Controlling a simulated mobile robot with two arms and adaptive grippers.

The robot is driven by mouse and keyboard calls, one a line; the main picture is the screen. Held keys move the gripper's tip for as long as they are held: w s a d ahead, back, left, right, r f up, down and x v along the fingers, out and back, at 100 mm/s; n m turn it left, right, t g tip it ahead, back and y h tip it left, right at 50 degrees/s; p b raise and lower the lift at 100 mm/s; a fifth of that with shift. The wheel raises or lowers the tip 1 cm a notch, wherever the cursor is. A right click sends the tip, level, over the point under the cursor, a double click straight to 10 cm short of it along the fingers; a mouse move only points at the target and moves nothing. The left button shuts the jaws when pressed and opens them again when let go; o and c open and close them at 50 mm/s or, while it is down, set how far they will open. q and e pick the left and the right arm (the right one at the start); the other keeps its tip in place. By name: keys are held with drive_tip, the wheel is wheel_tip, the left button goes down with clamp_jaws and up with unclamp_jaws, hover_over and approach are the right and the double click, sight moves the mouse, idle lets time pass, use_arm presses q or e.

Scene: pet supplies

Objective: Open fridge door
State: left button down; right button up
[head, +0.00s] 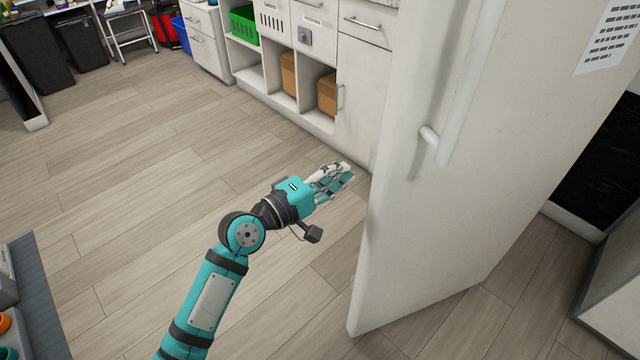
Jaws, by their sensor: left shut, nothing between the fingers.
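The fridge door (450,220) is a tall white panel filling the right of the head view, with its left edge and bottom corner showing. Its long white vertical handle (470,85) is on the face toward me, close to the left edge. A printed sheet is stuck on it at the upper right. No fridge interior shows, and I cannot tell how far the door stands open. My left gripper (345,176) is shut and empty, just left of the door edge, below and left of the handle. I cannot tell whether it touches the door. My right gripper is out of view.
White cabinets (360,95) with drawers and open shelves line the back, holding a green crate (243,25) and brown boxes (327,94). Dark bins (80,42) and a stool (132,28) stand far left. The wood floor (150,170) is clear. A grey-edged surface (38,290) is at lower left.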

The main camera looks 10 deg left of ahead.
use_arm(q)
drive_tip(key=d, duration=0.2)
drive_tip(key=s+d, duration=0.1)
drive_tip(key=shift+s+d, duration=0.15)
drive_tip(key=shift+d, duration=0.25)
